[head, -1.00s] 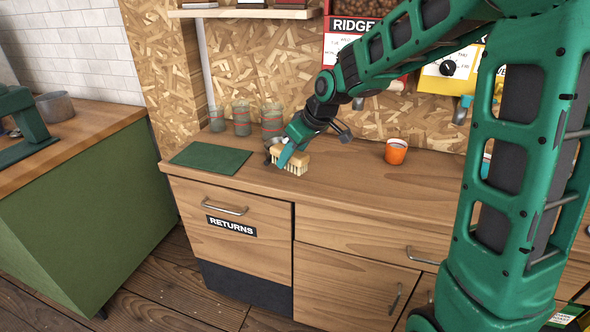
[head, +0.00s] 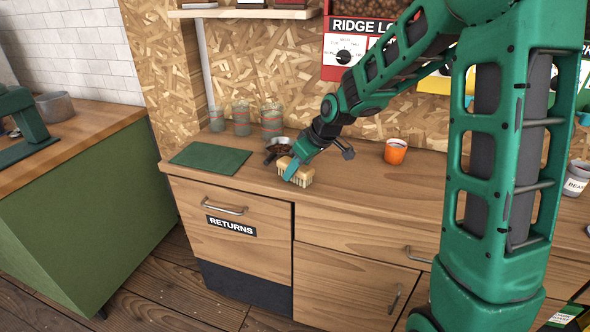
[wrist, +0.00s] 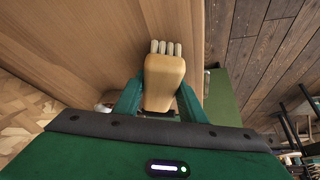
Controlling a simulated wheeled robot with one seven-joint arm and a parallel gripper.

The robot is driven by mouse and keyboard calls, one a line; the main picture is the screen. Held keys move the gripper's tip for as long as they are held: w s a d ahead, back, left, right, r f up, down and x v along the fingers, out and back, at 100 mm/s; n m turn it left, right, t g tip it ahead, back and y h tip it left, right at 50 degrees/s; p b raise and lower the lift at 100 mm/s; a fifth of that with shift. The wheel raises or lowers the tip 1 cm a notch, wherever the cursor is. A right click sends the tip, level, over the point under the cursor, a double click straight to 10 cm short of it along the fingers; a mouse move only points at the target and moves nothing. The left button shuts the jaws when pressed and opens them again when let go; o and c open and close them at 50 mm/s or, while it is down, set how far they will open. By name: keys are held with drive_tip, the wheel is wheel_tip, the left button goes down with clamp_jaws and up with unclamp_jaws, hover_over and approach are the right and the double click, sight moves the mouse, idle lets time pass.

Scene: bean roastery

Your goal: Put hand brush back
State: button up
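The hand brush (head: 302,171) has a pale wooden block and light bristles. It is at the counter's front part, right of the dark green mat (head: 210,158). My gripper (head: 291,170) is around the brush block, with its teal fingers shut on it. In the wrist view the block (wrist: 164,80) lies between the two fingers, with several bristle tufts showing past its far end. The bristles point down toward the counter (head: 350,184); I cannot tell whether they touch it.
A dark pan or scoop of beans (head: 279,149) sits just behind the brush. Several glasses (head: 241,120) stand at the back. An orange cup (head: 396,151) is to the right. A drawer labelled RETURNS (head: 232,226) is below. The counter between brush and cup is clear.

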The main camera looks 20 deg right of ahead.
drive_tip(key=shift+o, duration=1.4)
drive_tip(key=shift+r, duration=0.2)
drive_tip(key=v, duration=1.2)
drive_tip(key=s+d+f+m+g+h, duration=0.1)
drive_tip(key=s+d+m, duration=0.3)
drive_tip(key=s, duration=0.7)
drive_tip(key=s+d+f+m+g+h, duration=0.1)
drive_tip(key=s+d+m, duration=0.3)
drive_tip(key=s, duration=0.8)
drive_tip(key=s+d+f+m+g, duration=0.3)
drive_tip(key=s+d, duration=0.3)
drive_tip(key=s, duration=0.5)
drive_tip(key=shift+s+d+m+h, duration=0.15)
drive_tip(key=shift+m+h, duration=0.25)
drive_tip(key=shift+m, duration=0.4)
